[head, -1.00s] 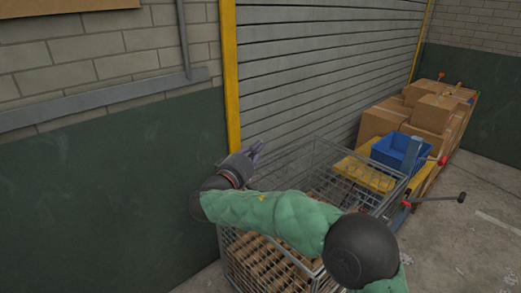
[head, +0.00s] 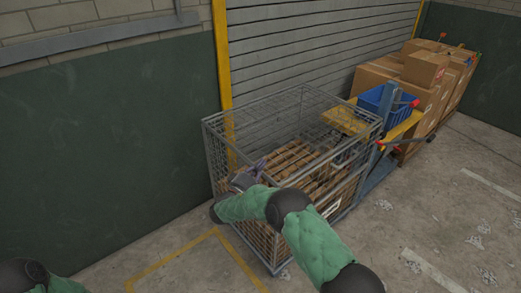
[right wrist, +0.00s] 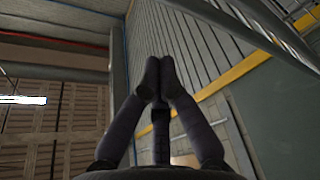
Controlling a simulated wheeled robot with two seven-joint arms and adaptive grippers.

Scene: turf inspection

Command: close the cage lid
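The grey wire cage (head: 278,184) stands against the roller shutter with slatted wooden pallets (head: 295,160) inside. Its upper rim is a rectangle of bars with mesh walls below. I cannot clearly tell the lid apart from the rim and mesh. My right gripper (head: 258,168) is at the near left side of the cage, below its top rim; whether it touches the cage is unclear. In the right wrist view its fingertips (right wrist: 159,76) meet, with nothing visible between them. My left gripper is out of view.
A blue bin (head: 387,101) sits by a yellow platform at the cage's far end. Cardboard boxes (head: 425,68) are stacked beyond it. A dark wall (head: 110,150) stands at left. Concrete floor (head: 420,215) is open on the right, and a yellow line (head: 175,258) marks the near floor.

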